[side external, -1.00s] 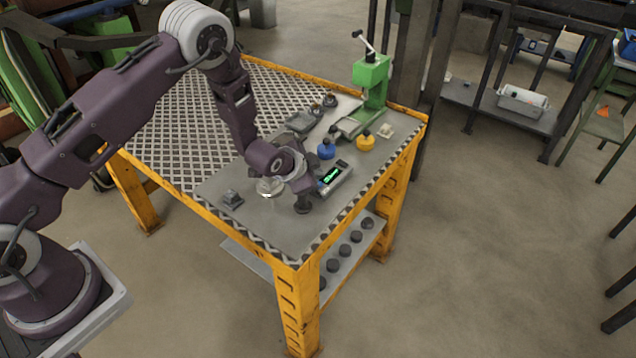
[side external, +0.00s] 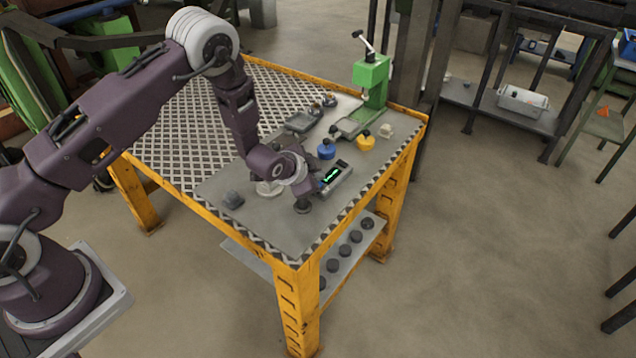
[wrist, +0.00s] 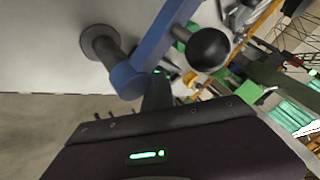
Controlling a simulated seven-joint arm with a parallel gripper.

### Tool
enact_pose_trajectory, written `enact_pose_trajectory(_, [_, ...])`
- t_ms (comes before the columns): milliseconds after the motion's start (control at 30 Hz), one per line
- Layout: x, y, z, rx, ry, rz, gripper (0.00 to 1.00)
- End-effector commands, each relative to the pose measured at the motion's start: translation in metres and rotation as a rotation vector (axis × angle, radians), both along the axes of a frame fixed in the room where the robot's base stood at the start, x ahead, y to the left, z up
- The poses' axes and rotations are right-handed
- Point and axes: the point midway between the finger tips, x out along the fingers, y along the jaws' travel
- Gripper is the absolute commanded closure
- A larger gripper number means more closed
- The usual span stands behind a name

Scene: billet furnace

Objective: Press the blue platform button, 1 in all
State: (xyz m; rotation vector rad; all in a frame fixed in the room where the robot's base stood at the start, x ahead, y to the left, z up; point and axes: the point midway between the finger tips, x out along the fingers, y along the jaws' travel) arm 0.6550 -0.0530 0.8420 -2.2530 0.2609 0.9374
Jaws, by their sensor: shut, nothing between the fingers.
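My gripper (side external: 304,193) is shut and empty, low over the front of the table in the side view, just left of the box with a green display (side external: 336,176). A small blue patch (side external: 320,186) shows on that box beside the gripper; I cannot tell if it is the platform button. A squat blue piece with a black knob (side external: 326,150) stands behind the box, apart from the gripper. The fingertips and any contact are hidden.
A yellow piece with a black knob (side external: 365,142) and a green lever press (side external: 370,75) stand at the back right. The yellow-framed table (side external: 250,228) has bare plate at the front.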

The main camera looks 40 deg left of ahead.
Motion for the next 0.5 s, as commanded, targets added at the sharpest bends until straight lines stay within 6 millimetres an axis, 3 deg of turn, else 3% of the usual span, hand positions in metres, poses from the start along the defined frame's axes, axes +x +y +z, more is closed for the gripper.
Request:
enact_pose_trajectory(33, [-0.006, 0.0027, -0.0076, 0.004, 0.022, 0.003, 1.0])
enact_pose_trajectory(500, [-0.0079, 0.0039, -0.0153, 0.006, 0.028, 0.004, 1.0])
